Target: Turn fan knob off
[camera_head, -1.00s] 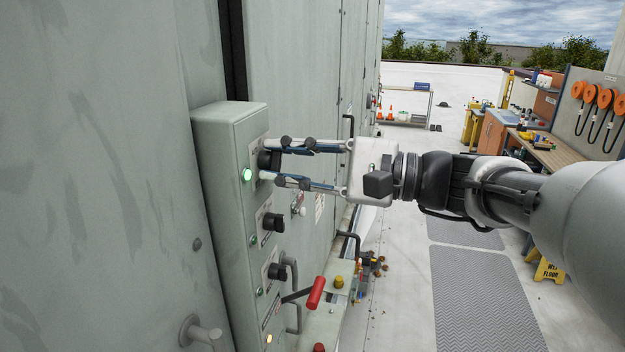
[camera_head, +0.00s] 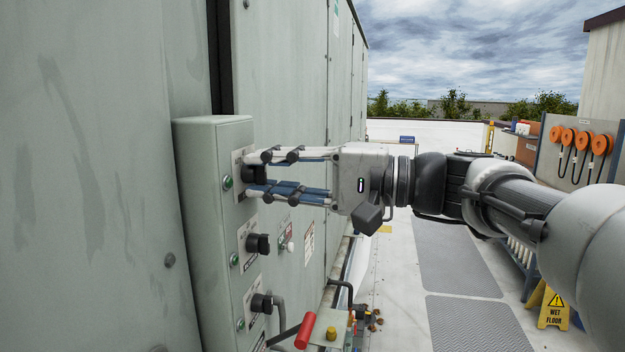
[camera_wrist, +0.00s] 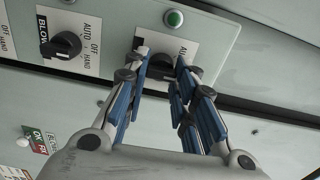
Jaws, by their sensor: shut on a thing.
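A grey control box (camera_head: 200,200) on the cabinet wall carries a column of black rotary knobs. My gripper (camera_head: 251,174) is at the top knob (camera_head: 257,173), with its fingers on either side of it. In the wrist view my gripper (camera_wrist: 161,64) is shut on this black knob (camera_wrist: 160,58). The knob's label is partly hidden by the fingers, so I cannot read its name or exact pointer position. The green indicator (camera_head: 227,183) beside it looks dark green and unlit.
Below are a second knob (camera_head: 258,243), labelled "BLOW..." in the wrist view (camera_wrist: 66,45), and a third knob (camera_head: 262,303). A red-handled lever (camera_head: 306,330) sticks out lower down. A wet-floor sign (camera_head: 554,308) stands at right.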

